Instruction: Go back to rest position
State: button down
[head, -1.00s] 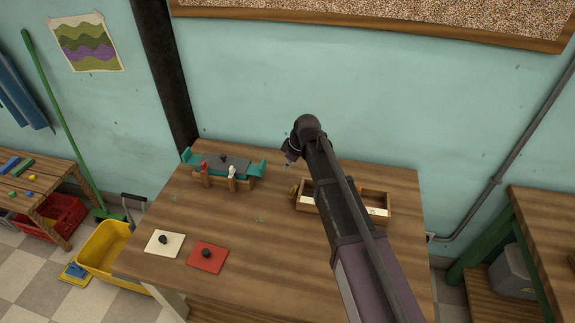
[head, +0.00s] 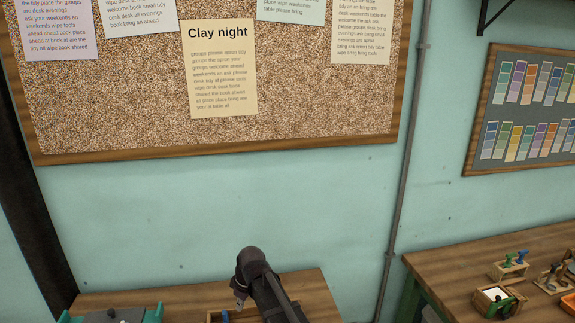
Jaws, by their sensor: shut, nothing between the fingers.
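My arm (head: 272,292) rises from the bottom edge of the head view over the wooden table. Its dark bent joint is at the top of what shows. My gripper (head: 240,301) is a small shape hanging just left of that joint, above the table. It is shut and holds nothing. It is small in the view, and its fingers do not show clearly.
The table (head: 180,297) is cut off by the bottom edge, with a teal-ended rack (head: 112,315) at left and part of a wooden box (head: 222,316) beside my arm. A cork board (head: 300,120) hangs behind. Another bench (head: 450,262) with small tools stands right.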

jog(key=s+d+m+h, duration=0.1)
jog(key=s+d+m, duration=0.2)
jog(key=d, duration=0.7)
jog(key=s+d+m+h, duration=0.1)
jog(key=s+d+m, duration=0.3)
jog(key=d, duration=0.7)
jog(key=s+d+m, duration=0.4)
jog(key=d+m, duration=0.1)
jog(key=d, duration=0.5)
jog(key=shift+s+d+f+m+h, duration=0.2)
jog(key=shift+f+m+h, duration=0.1)
jog(key=shift+h, duration=0.1)
jog(key=c, duration=0.7)
grip_release()
jog(key=shift+a, duration=0.1)
jog(key=w+a+r+p, duration=0.2)
jog(key=w+a, duration=0.3)
jog(key=a, duration=0.5)
jog(key=w+a+r+p, duration=0.1)
jog(key=w+a, duration=0.3)
jog(key=a, duration=0.6)
jog(key=a+r+p, duration=0.2)
jog(key=a, duration=2.3)
jog(key=shift+r, duration=0.3)
jog(key=shift+f, duration=0.15)
notch_tip(320, 180, down, 14)
jog(key=b, duration=1.3)
jog(key=shift+r, duration=0.25)
